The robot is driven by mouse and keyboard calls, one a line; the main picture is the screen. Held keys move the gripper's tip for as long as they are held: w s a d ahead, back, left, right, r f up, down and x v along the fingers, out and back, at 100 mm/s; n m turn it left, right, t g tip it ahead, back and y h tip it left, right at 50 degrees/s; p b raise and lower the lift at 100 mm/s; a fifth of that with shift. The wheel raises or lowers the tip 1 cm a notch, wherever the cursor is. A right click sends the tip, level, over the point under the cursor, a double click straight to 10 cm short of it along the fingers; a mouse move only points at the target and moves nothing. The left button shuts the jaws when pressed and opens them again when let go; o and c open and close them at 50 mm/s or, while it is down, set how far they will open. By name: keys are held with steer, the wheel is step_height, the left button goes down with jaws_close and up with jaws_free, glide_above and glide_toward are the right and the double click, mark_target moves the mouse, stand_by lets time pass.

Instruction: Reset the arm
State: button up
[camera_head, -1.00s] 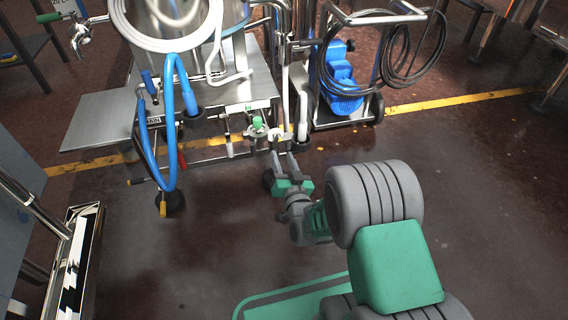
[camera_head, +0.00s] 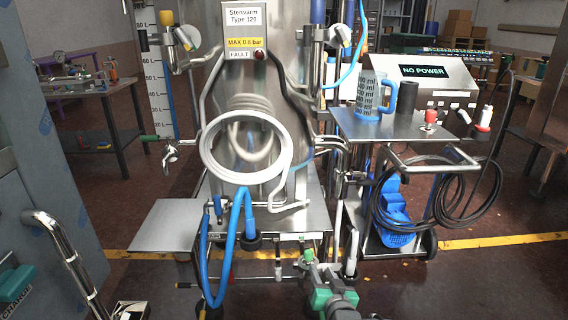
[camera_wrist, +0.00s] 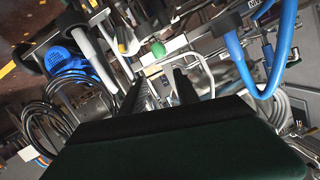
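My gripper (camera_head: 322,272) shows at the bottom centre of the head view, in front of the low frame of a steel tank (camera_head: 265,90). In the wrist view its two dark fingers (camera_wrist: 160,88) stand apart with nothing seen between them. A green knob (camera_wrist: 158,48) lies beyond the fingertips in the wrist view, apart from them as far as I can tell. The same green knob (camera_head: 307,254) is just beyond my gripper in the head view. Most of my arm is below the head view's edge.
A blue hose (camera_head: 237,225) loops at the tank's left front, beside a steel side shelf (camera_head: 165,225). A cart (camera_head: 400,125) with a measuring jug (camera_head: 370,95), a "NO POWER" box (camera_head: 425,72) and a blue pump (camera_head: 395,215) stands right. Bare floor (camera_head: 490,275) lies at the lower right.

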step_height(320, 180, up, 14)
steer(key=s+a+n+g+p, duration=0.1)
steer(key=s+g+p, duration=0.15)
steer(key=p, duration=0.55)
steer(key=s+d+r+g+p, duration=0.1)
steer(key=s+r+g+p, duration=0.2)
steer(key=s+r+p, duration=0.3)
steer(key=s+d+r+g+h+p, duration=0.1)
steer(key=s+r+g+p, duration=0.2)
steer(key=s+r+p, duration=0.4)
steer(key=s+d+r+n+g+p, duration=0.1)
steer(key=s+r+g+p, duration=0.2)
steer(key=r, duration=1.2)
steer(key=s+p, duration=0.3)
steer(key=p, duration=0.3)
steer(key=shift+s+r+h, duration=0.2)
steer(key=shift+s+h, duration=0.1)
steer(key=shift+h, duration=0.1)
